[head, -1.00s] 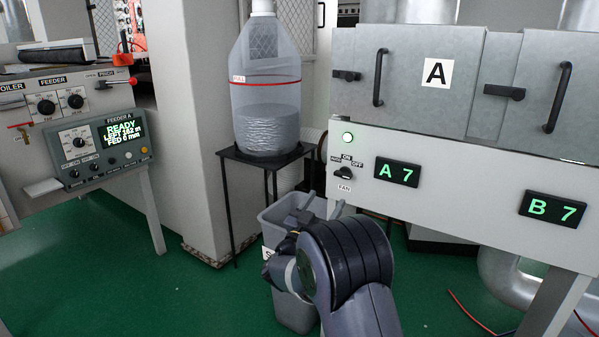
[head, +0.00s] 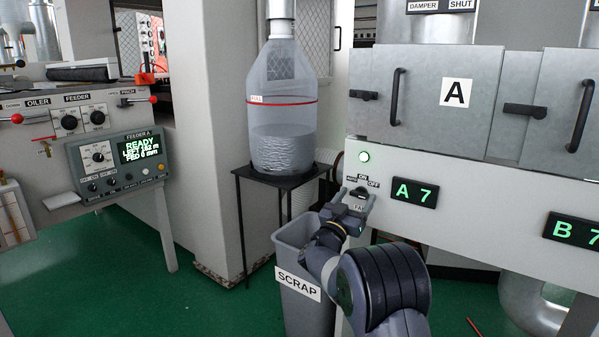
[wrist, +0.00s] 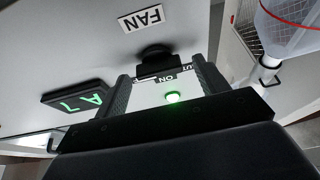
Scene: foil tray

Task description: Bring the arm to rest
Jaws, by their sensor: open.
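My gripper (head: 358,196) is open with nothing held, at the front of the white machine panel, just above the scrap bin. In the wrist view my two fingers (wrist: 163,78) stand apart, with the black fan knob (wrist: 155,57) in line with the gap between their tips. The knob (head: 357,191) also shows in the head view, close to the fingertips. I cannot tell whether the fingers touch it, or which mark it points to. The green lamp (wrist: 174,97) beside it is lit.
The grey scrap bin (head: 301,318) stands below my gripper. The feeder panel (head: 118,165) is at far left. Green floor (head: 110,275) is open at lower left.

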